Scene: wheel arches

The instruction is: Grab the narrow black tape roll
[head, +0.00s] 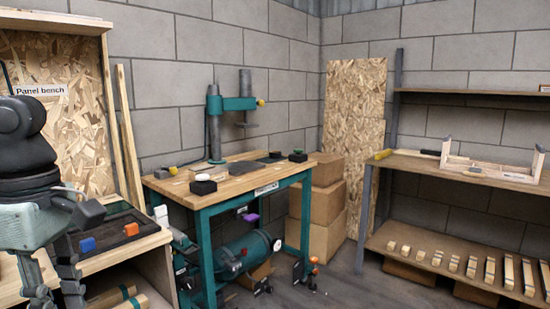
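No roll in the head view can be identified for certain as the narrow black tape roll. A short dark round item (203,187) with a pale object above it sits at the near left of the teal-legged workbench (240,184). My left gripper (60,296) hangs at the lower left, in front of the panel bench. Its two fingers point down and are apart, with nothing seen between them. My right gripper is out of view.
The panel bench (150,241) at left holds a dark tray (112,236) with blue and orange blocks. A teal drill press (214,122) stands on the workbench. Cardboard boxes (318,205) and shelves (470,176) stand to the right. Open floor (365,285) lies in front.

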